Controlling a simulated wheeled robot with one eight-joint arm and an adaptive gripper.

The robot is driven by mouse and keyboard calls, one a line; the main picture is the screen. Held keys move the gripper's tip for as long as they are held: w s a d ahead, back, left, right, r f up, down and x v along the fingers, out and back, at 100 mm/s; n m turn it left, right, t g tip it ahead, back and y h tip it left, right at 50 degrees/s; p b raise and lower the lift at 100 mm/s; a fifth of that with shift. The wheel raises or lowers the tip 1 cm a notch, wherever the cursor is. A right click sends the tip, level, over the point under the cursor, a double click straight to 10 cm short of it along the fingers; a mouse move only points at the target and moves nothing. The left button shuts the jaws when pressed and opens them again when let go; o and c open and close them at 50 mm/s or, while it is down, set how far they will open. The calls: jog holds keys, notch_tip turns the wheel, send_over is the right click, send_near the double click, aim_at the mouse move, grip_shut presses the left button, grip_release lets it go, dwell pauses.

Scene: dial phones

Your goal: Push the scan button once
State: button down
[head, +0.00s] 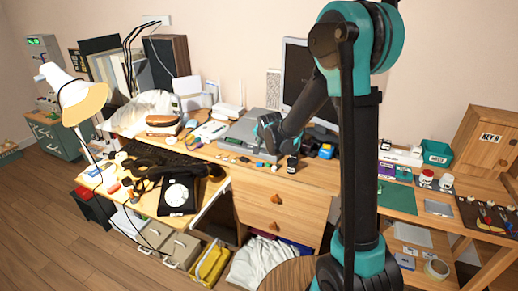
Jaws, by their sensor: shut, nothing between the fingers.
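A grey flat-topped machine (237,131), which looks like a scanner, sits on the desk in the middle of the head view. I cannot make out a scan button on it; any button is too small or hidden behind my arm. My gripper (273,148) is at the machine's right front part, pointing down and shut with nothing in it. At this size I cannot tell whether the fingertips touch the machine or hover above it.
Small loose items lie along the desk edge in front of the machine. A monitor (296,70) stands behind my arm. A black dial phone (178,194) and a white lamp (80,98) are at left. A side table with a green bin (437,154) is at right.

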jog(key=shift+f, duration=0.2)
jog(key=shift+f, duration=0.2)
jog(key=shift+f, duration=0.4)
dwell(0.9)
jog(key=shift+r, duration=0.8)
jog(key=shift+r, duration=0.1)
jog(key=shift+r, duration=2.4)
